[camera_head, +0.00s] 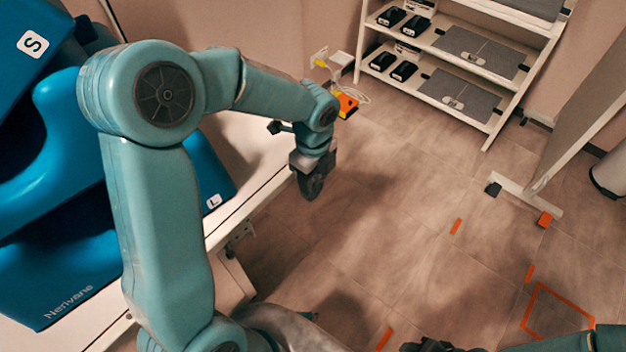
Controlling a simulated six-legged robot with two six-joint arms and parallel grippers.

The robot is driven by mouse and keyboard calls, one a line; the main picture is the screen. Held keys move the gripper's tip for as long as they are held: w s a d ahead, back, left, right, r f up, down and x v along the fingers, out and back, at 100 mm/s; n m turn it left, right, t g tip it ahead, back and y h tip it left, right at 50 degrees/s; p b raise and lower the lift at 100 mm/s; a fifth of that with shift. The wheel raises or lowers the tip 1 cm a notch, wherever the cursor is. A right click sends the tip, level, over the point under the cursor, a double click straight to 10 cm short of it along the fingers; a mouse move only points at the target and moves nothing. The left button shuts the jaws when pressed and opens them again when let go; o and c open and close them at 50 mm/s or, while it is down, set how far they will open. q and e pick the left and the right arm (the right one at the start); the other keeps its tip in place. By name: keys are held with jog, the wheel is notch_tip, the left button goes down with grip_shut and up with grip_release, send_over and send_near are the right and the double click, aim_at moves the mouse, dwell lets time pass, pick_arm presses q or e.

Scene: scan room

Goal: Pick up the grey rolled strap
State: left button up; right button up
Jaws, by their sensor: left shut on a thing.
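My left arm reaches in from the left over the white table edge. My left gripper (312,166) points down just past that edge, above the floor. It is shut on a dark, rounded thing, the grey rolled strap (311,187), which hangs below the jaws clear of the floor. The jaws and shadow hide part of the strap. Part of my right gripper (430,345) shows as a dark shape at the bottom edge, cut off by the frame. Its jaws cannot be made out.
Blue padded pieces (60,250) lie on the white table (240,215) at left. A white shelf rack (500,128) with grey pads and black items stands at the back. A panel on a white foot (525,192) stands at right. The tiled floor (380,230) between is mostly clear, with orange markings.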

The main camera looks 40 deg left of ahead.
pick_arm(q)
jog(key=s+d+b, duration=0.1)
jog(key=d, duration=1.7)
jog(key=shift+s+b, duration=0.25)
jog(key=shift+b, duration=0.1)
